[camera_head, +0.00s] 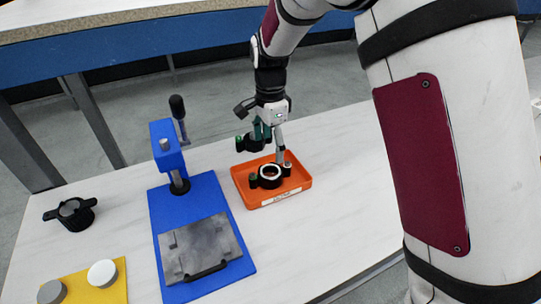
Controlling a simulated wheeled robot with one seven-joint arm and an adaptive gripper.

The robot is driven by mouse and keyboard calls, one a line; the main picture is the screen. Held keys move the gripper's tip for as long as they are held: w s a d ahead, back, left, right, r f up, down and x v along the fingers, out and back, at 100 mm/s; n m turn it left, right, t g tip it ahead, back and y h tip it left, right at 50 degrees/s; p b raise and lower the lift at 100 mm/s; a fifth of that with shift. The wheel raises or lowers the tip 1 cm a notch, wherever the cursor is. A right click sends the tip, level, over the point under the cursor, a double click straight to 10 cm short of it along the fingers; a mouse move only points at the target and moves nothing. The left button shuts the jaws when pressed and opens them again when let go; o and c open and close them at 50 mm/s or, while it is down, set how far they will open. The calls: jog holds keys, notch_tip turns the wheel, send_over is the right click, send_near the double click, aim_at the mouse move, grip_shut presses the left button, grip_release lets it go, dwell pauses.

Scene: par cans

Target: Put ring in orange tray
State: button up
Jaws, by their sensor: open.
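A dark ring with a pale upper rim (270,182) sits in the orange tray (300,184), near its middle. Orange-brown shows through its hole. My gripper (268,160) reaches down over the tray from the back. It is open, with its right finger coming down just right of the ring. A small dark piece at the ring's left looks like the other fingertip, but I cannot tell for sure. Whether the fingers touch the ring is too small to tell.
A blue press (207,285) with an upright post and lever stands left of the tray. A black knobbed part (75,214) lies at the far left. A yellow plate (112,290) with two round pieces is at the front left. The white table is clear right of the tray.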

jog(key=shift+r, duration=0.85)
jog(key=s+d+r+n, duration=0.3)
jog(key=s+d+r, duration=0.35)
jog(key=s, duration=0.25)
jog(key=s+d+r+n, duration=0.3)
jog(key=s+d+r, duration=0.2)
jog(key=s+r, duration=0.3)
jog(key=s+d+f+n, duration=0.1)
jog(key=s+d+n, duration=0.1)
jog(key=s, duration=0.8)
jog(key=s+d+n+t, duration=0.1)
jog(key=s+d+n, duration=0.2)
jog(key=s, duration=0.7)
jog(key=shift+s+f+n, duration=0.25)
jog(key=shift+f+n, duration=0.1)
jog(key=shift+n, duration=0.85)
